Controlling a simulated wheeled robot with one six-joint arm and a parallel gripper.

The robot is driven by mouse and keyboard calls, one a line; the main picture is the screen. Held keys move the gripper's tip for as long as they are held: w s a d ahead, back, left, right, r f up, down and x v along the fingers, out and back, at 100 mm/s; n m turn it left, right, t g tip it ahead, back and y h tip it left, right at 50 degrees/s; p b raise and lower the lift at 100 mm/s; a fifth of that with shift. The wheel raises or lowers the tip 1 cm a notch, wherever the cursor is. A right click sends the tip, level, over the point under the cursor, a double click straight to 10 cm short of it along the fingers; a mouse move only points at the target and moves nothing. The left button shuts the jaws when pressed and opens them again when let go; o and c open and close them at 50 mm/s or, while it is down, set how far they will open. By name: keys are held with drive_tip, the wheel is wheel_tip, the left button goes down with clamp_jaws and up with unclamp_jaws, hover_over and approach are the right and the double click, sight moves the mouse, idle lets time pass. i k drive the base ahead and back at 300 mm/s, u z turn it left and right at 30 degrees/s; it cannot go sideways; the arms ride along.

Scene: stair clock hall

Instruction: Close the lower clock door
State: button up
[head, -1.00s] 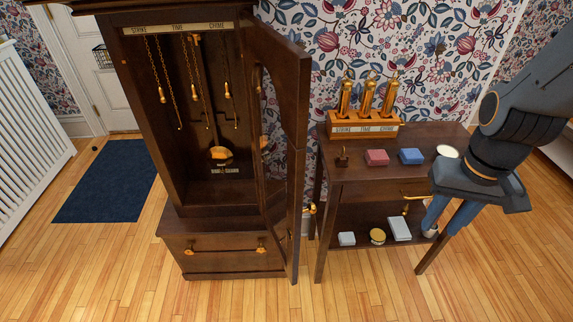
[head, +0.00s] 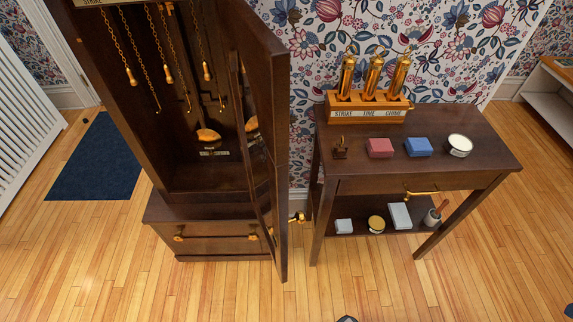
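The clock door (head: 279,130) is a tall dark wooden door at the right side of the clock case (head: 160,197). It stands open, swung out toward me and seen nearly edge-on. A brass handle (head: 298,217) sticks out to its right near the lower part. The open case shows hanging chains with brass weights and a brass pendulum bob (head: 207,136). The top of the case is cut off by the picture edge. My gripper is not recognizable in this view; only small dark shapes show at the bottom edge.
A dark side table (head: 480,150) stands right of the door with a weight rack (head: 369,107), red box (head: 380,148), blue box (head: 418,147) and white-topped tin (head: 459,145). Its lower shelf holds small items. A blue mat (head: 95,160) lies left. The wooden floor (head: 215,295) in front is clear.

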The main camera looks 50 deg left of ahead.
sight(257, 63)
drive_tip(key=i, duration=0.9)
drive_tip(key=u, duration=1.55)
drive_tip(key=k, duration=0.45)
drive_tip(key=u, duration=0.45)
